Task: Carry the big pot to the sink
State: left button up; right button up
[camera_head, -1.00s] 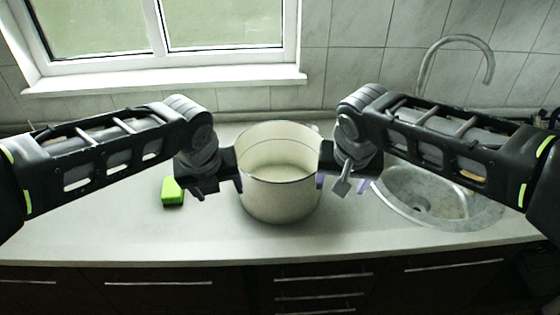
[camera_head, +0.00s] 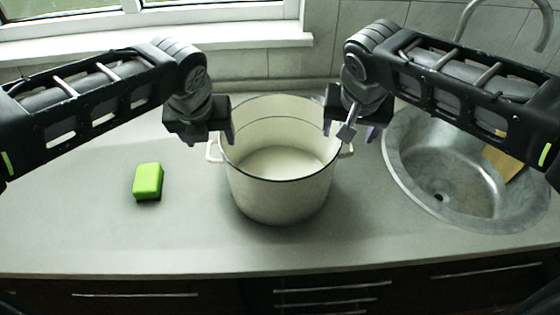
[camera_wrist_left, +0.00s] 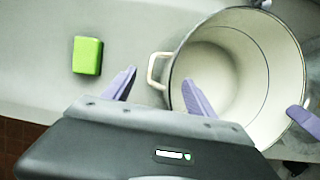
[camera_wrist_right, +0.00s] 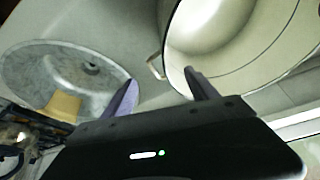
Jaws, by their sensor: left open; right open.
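The big pot (camera_head: 270,198), cream with a dark rim, stands upright and empty on the counter, left of the sink (camera_head: 410,155). Its left handle (camera_head: 212,151) and right handle (camera_head: 346,150) both show. My left gripper (camera_head: 206,136) is open at the pot's left side; in the left wrist view its purple fingers (camera_wrist_left: 160,90) point to either side of the left handle (camera_wrist_left: 154,72). My right gripper (camera_head: 352,132) is open at the right side; in the right wrist view its fingers (camera_wrist_right: 160,88) lie to either side of the right handle (camera_wrist_right: 155,66). Neither visibly touches a handle.
A green sponge (camera_head: 147,181) lies on the counter left of the pot. A yellow-brown object (camera_head: 505,162) is in the sink basin. The tap (camera_head: 540,35) arches at the back right. The window sill (camera_head: 150,50) and tiled wall are behind. Counter in front of the pot is clear.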

aim_at(216, 149)
pick_arm(q)
jog(key=shift+w+f, duration=0.15)
jog(key=shift+w, duration=0.05)
pick_arm(e)
jog(key=shift+w+f, duration=0.1)
jog(key=shift+w, duration=0.05)
pick_arm(q)
jog(key=shift+s, duration=0.1)
jog(key=shift+x, duration=3.9)
pick_arm(e)
jog(key=shift+x, duration=3.85)
pick_arm(q)
jog(key=shift+c, duration=0.5)
pick_arm(e)
jog(key=shift+c, duration=0.5)
pick_arm(q)
grip_shut()
pick_arm(e)
grip_shut()
